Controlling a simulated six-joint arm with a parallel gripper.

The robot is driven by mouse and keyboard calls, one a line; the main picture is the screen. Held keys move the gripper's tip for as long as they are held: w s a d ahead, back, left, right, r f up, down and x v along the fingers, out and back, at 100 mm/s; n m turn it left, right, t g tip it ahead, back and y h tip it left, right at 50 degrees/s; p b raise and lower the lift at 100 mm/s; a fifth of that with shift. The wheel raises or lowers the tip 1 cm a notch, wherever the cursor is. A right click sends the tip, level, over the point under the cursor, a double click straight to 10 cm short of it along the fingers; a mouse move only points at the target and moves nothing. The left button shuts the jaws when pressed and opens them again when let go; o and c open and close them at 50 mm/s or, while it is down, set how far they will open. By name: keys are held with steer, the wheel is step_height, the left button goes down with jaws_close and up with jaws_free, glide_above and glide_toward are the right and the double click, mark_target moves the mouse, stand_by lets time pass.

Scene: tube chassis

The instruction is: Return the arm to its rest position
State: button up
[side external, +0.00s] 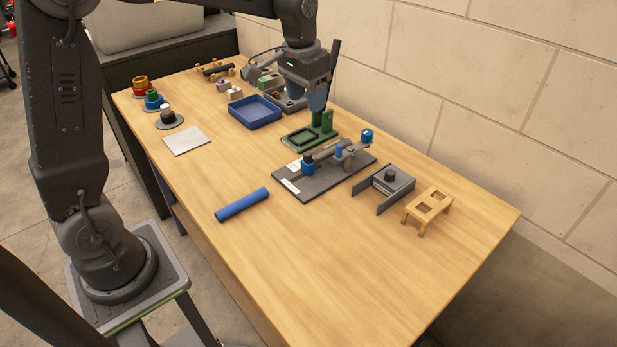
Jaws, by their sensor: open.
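My arm reaches over the wooden table (330,250) from the upper left. My gripper (317,98) hangs at the far side of the table near the wall, pointing down just above and behind a green stand (322,122). It is open, and I see nothing held in it. Its fingertips are small and partly hidden, and I cannot tell if they touch the stand.
A grey fixture plate (322,183) with blue clamps, a grey bracket (390,181) and a wooden rack (428,208) stand at right. A blue tube (242,204) lies nearer. A blue tray (254,111) sits behind. The table's front right is clear; a block wall (480,90) bounds the back.

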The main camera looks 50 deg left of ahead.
steer(key=s+d+r+t, duration=0.1)
steer(key=s+d+t, duration=0.1)
steer(key=s, duration=0.9)
steer(key=s+d+t, duration=0.2)
steer(key=s+d, duration=0.1)
steer(key=s, duration=0.9)
steer(key=shift+r, duration=0.35)
steer(key=shift+d, duration=0.1)
